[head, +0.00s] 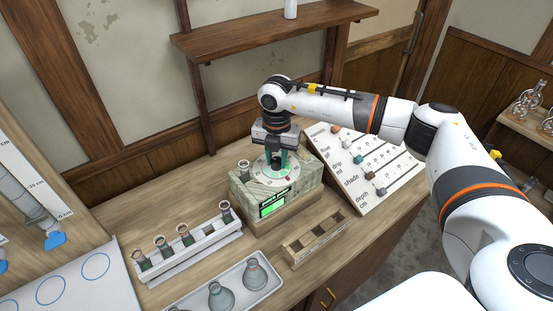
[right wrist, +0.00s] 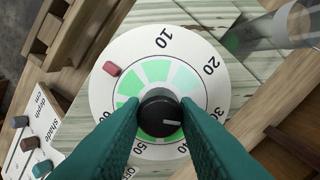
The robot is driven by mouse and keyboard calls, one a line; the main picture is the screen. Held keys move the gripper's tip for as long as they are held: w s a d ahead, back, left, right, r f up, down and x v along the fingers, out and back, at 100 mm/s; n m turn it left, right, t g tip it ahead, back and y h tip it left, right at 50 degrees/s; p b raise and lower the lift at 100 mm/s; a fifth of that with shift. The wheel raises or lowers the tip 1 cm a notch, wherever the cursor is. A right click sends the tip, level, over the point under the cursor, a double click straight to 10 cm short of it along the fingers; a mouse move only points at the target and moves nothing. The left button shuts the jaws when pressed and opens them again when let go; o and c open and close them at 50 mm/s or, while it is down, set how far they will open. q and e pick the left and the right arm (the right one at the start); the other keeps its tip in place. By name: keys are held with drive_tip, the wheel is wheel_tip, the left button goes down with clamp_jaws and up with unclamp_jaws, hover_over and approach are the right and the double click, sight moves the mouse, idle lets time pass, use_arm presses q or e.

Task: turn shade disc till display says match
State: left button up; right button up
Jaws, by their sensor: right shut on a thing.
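The shade disc (head: 268,174) is a white dial on top of a pale green marbled box (head: 305,184). In the right wrist view the disc (right wrist: 207,60) shows a ring of green shades, numbers around its edge and a black centre knob (right wrist: 160,119) with a white line. A red marker (right wrist: 112,69) sits near the disc's rim. The lit green display (head: 273,204) is on the box's front; its text is too small to read. My right gripper (head: 277,163), with teal fingers, is shut on the knob from above. My left gripper is not in view.
A glass vial (head: 243,169) stands in the box beside the disc. A white rack (head: 190,252) of vials, a tray of flasks (head: 276,281) and a wooden holder (head: 315,240) stand in front. A slider board (head: 358,163) lies right; a shelf (head: 270,29) hangs behind.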

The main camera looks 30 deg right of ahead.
sight(277, 160)
drive_tip(key=shift+m, duration=0.3)
drive_tip(key=shift+r, duration=0.1)
drive_tip(key=o, duration=1)
drive_tip(key=shift+r, duration=0.25)
wheel_tip(277, 160, up, 12)
drive_tip(key=b, duration=0.4)
drive_tip(key=shift+f, duration=0.25)
